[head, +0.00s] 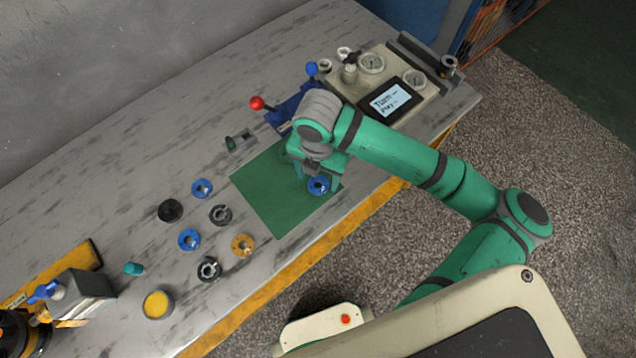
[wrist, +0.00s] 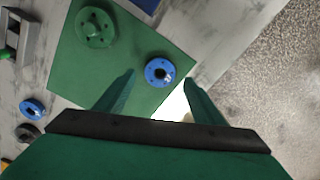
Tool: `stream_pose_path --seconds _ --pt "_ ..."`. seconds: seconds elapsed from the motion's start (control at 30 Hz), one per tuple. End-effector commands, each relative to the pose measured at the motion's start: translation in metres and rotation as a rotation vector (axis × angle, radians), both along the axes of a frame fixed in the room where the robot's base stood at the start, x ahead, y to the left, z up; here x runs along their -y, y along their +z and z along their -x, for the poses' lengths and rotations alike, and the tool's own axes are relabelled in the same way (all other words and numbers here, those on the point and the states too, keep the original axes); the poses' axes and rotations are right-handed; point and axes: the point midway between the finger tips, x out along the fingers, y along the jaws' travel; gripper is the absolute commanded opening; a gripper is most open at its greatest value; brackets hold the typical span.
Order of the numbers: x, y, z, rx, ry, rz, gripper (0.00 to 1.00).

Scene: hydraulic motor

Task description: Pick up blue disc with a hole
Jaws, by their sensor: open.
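A blue disc with a hole (head: 318,186) lies on the green mat (head: 275,205), near the mat's right corner. In the wrist view the same blue disc (wrist: 160,72) is on the mat, ahead of and between the fingertips. My gripper (head: 312,178) is above the mat close to this disc, and its open fingers (wrist: 158,82) hold nothing. Two more blue discs lie on the bare table, an upper one (head: 202,188) and a lower one (head: 189,240). A green disc (wrist: 95,27) also lies on the mat in the wrist view.
A blue fixture with a red-knobbed lever (head: 257,103) stands behind the mat. A panel with a screen (head: 391,101) is at the back right.

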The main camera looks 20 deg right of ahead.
Motion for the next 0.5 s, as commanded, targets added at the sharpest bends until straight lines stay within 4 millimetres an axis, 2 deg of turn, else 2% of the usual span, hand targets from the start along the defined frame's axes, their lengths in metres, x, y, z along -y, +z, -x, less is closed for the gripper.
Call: stream_pose_path --seconds 0.1,0.2,0.5 --pt "0.000 -0.017 0.000 -0.001 0.000 -0.002 0.62" --pt "0.000 -0.026 0.000 0.001 -0.002 -0.002 0.62" --pt "0.001 -0.030 0.000 0.001 -0.001 0.000 0.62"
